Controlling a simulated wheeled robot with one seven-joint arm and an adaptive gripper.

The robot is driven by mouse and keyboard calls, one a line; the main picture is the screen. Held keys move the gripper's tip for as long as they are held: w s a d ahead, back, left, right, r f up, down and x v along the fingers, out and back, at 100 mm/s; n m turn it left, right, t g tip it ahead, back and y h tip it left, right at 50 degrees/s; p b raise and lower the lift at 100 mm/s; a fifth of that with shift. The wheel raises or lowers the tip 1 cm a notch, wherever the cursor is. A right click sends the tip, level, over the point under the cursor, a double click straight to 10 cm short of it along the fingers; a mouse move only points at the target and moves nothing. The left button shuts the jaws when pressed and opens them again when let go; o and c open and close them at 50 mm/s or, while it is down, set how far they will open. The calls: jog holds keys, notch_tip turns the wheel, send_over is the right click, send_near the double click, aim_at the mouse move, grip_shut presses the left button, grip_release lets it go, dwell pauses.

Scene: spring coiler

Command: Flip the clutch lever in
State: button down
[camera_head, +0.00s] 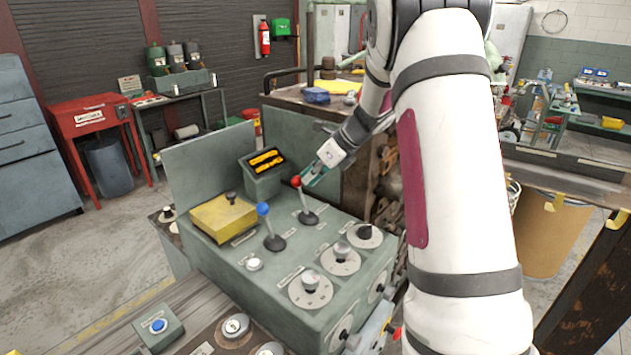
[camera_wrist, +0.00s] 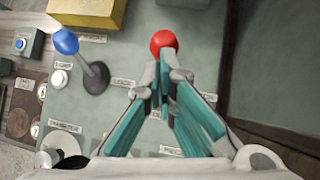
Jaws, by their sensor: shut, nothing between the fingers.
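Two levers stand on the green control panel (camera_head: 215,262): one with a red knob (camera_head: 296,181) and one with a blue knob (camera_head: 263,209). Their plates are too small to read surely, so I cannot tell which is the clutch lever. My gripper (camera_head: 310,182) is shut and empty, right beside the red knob. In the wrist view its fingertips (camera_wrist: 163,70) meet just below the red knob (camera_wrist: 163,43) in the picture, and the stem is hidden behind them. I cannot tell whether they touch. The blue-knobbed lever (camera_wrist: 66,42) leans to the left there.
Several dials, one a silver knob (camera_head: 311,282), sit on the panel's near side. A yellow block (camera_head: 222,215) and a green box with yellow items (camera_head: 264,171) stand farther back. An upright green plate (camera_head: 208,163) rises behind them.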

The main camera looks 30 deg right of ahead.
jog(key=shift+w+a, duration=0.15)
jog(key=shift+w, duration=0.15)
dwell(0.4)
jog(key=shift+s+d+r, duration=0.25)
jog(key=shift+s+r, duration=0.1)
jog(key=shift+s, duration=0.05)
jog(key=w+v, duration=0.1)
jog(key=v, duration=1.1)
jog(key=shift+s+r, duration=0.2)
jog(key=shift+r, duration=0.3)
jog(key=shift+d, duration=0.1)
